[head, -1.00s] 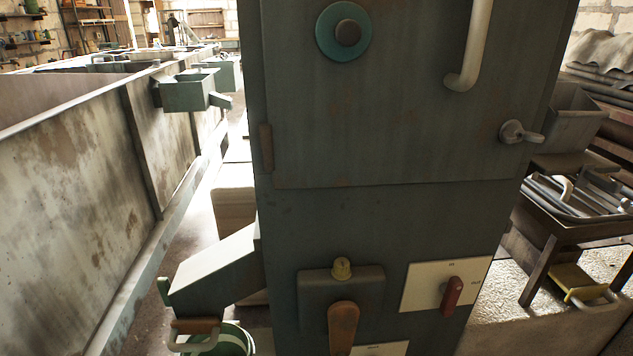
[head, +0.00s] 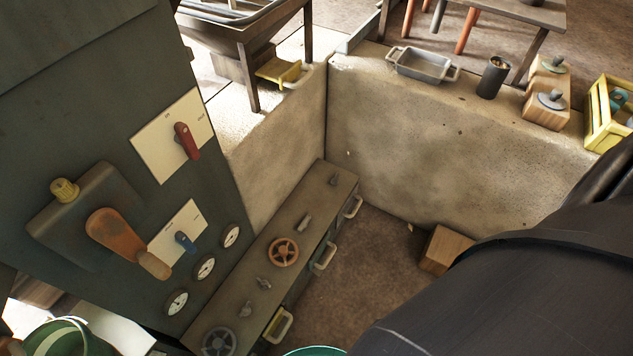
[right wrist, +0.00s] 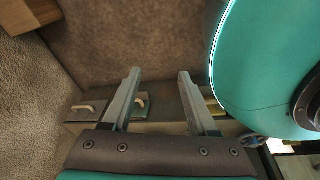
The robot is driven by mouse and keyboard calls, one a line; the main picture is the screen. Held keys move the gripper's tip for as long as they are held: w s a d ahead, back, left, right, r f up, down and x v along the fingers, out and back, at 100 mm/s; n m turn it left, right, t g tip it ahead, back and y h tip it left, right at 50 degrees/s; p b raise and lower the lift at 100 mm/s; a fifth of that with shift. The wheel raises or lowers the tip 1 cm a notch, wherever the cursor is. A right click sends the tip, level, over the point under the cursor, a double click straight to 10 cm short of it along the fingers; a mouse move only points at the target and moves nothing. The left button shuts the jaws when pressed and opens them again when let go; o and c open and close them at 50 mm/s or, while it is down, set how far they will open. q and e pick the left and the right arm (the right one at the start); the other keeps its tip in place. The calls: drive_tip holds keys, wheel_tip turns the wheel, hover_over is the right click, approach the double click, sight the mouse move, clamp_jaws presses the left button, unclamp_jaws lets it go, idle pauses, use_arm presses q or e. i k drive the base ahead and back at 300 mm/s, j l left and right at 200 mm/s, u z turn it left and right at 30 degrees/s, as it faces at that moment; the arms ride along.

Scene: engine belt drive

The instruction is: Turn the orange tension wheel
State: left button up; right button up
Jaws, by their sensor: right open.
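The orange tension wheel (head: 283,252) is a small spoked handwheel on top of a low, long grey-brown bench unit (head: 322,200), near the middle of the head view. A grey handwheel (head: 219,342) sits at the near end of the same unit. My right gripper (right wrist: 158,75) is open and empty in the right wrist view, its two grey fingers apart above the floor and the drawer handles. The orange wheel is not visible in that view. My right arm crosses the lower right of the head view. My left gripper is in neither current view.
A tall dark cabinet with a red lever (head: 186,141), a blue lever (head: 185,242), an orange handle (head: 120,240) and gauges (head: 205,267) stands at left. A low concrete wall (head: 440,150) bears a grey tray (head: 422,65). A wooden block (head: 445,250) lies on the otherwise clear floor.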

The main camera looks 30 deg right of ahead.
sight(283, 251)
drive_tip(key=z, duration=0.55)
drive_tip(key=k+l, duration=0.2)
drive_tip(key=k, duration=0.3)
drive_tip(key=k+l, duration=0.25)
drive_tip(key=k, duration=0.25)
drive_tip(key=k+l, duration=0.2)
drive_tip(key=k, duration=0.3)
